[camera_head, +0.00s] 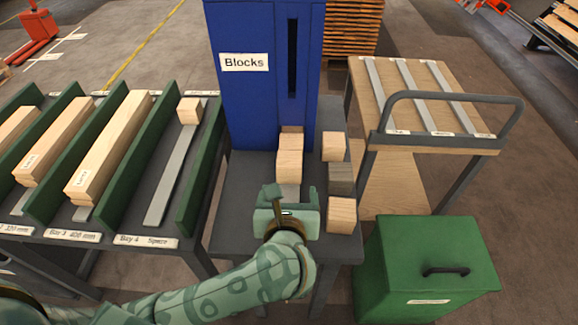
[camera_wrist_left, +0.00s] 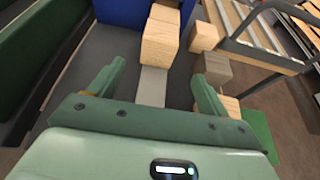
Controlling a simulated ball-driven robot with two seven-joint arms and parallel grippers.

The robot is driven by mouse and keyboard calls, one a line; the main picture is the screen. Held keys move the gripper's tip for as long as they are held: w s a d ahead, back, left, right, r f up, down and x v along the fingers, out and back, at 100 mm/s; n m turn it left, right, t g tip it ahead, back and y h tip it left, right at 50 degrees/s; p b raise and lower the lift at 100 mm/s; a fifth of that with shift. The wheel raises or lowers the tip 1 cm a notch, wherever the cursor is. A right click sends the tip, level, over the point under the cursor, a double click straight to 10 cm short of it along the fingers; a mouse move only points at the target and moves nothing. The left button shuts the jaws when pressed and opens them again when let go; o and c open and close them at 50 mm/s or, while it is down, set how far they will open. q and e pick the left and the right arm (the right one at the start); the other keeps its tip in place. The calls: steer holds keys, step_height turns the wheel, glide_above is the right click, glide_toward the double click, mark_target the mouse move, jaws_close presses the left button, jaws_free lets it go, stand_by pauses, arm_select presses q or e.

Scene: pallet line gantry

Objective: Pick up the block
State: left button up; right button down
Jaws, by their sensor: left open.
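A pale wooden block (camera_head: 288,168) sits at the front of a short row on the grey strip below the blue "Blocks" dispenser (camera_head: 245,100). More wood shows behind it, up against the dispenser. My left gripper (camera_head: 291,192) is open and empty, just in front of this block, with its fingers toward it. In the left wrist view the front block (camera_wrist_left: 159,48) lies beyond the gap between the open fingers (camera_wrist_left: 158,85), apart from them. To the right stand a pale block (camera_head: 333,147), a grey-brown block (camera_head: 340,179) and another pale block (camera_head: 341,214). My right gripper is not in view.
Green-walled bays (camera_head: 140,150) with wooden planks and one square block (camera_head: 189,110) are at left. A wooden-topped cart (camera_head: 460,105) with a dark rail stands at right. A green lidded box (camera_head: 425,250) is at front right.

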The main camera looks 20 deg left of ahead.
mark_target(289, 175)
arm_select(q)
steer(key=b+x, duration=0.2)
steer(key=x, duration=0.4)
steer(key=shift+w+f+b, duration=0.1)
steer(key=shift+f+b, duration=0.1)
steer(key=shift+b, duration=0.15)
steer(key=b+x, duration=0.3)
steer(key=x, duration=0.1)
steer(key=shift+w+a+f, duration=0.2)
steer(key=shift+f, duration=0.05)
steer(key=shift+w+a, duration=0.1)
steer(key=shift+w, duration=0.25)
steer(key=shift+r, duration=0.15)
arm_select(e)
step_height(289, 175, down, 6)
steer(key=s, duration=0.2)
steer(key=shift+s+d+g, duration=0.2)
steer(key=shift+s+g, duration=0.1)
arm_select(q)
steer(key=shift+c, duration=0.6)
steer(key=c, duration=1)
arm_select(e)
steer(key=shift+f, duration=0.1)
